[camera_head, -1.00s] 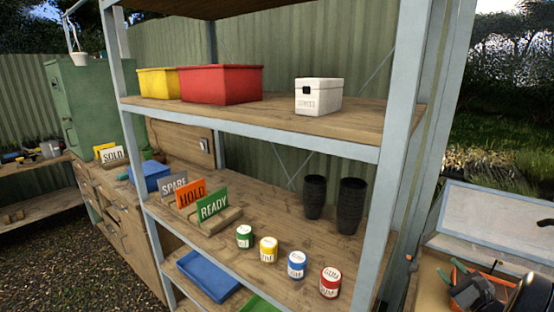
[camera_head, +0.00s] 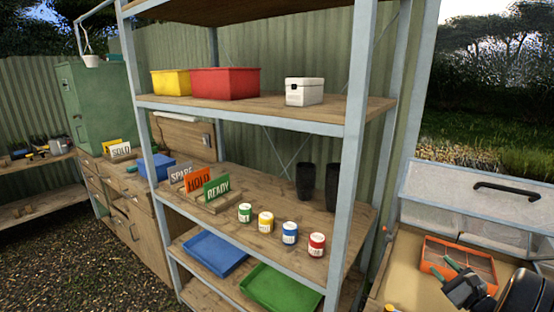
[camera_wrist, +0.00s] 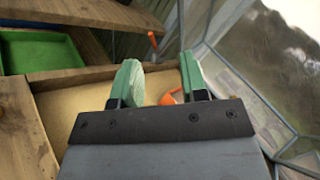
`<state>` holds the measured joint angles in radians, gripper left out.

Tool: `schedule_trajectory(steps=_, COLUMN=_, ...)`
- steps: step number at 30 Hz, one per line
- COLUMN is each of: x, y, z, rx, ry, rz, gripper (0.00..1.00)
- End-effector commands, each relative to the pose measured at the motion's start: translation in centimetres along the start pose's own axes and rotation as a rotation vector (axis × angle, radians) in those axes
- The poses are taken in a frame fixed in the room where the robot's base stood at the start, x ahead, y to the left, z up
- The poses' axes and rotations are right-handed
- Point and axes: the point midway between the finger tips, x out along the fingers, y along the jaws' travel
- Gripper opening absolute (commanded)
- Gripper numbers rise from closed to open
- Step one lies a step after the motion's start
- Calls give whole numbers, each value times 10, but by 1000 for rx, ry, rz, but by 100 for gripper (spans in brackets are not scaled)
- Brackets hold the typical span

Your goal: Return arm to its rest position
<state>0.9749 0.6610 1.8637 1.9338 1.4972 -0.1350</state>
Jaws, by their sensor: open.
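My gripper (camera_head: 456,269) is at the lower right of the head view, over the open cold-frame box on the right. In the wrist view my gripper (camera_wrist: 160,82) shows two green-padded fingers spread apart, with nothing between them. An orange tray (camera_head: 458,262) with compartments lies in the box beyond and below the fingers. A small orange part shows between and past the fingers in the wrist view, and most of it is hidden.
A shelf rack (camera_head: 275,108) stands left of my arm. It holds red (camera_head: 225,83) and yellow bins, a white box (camera_head: 304,92), sign cards, several small tins, black pots, and blue and green trays (camera_head: 281,288). A glazed lid (camera_head: 470,202) stands raised behind the box.

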Motion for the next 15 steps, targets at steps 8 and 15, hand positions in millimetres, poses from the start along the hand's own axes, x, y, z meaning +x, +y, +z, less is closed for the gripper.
schedule_trajectory(steps=8, x=24, y=30, z=38, rx=-41, ry=-35, rz=181, gripper=40)
schedule_trajectory(steps=15, x=47, y=81, z=92, rx=-123, ry=-84, rz=447, gripper=40)
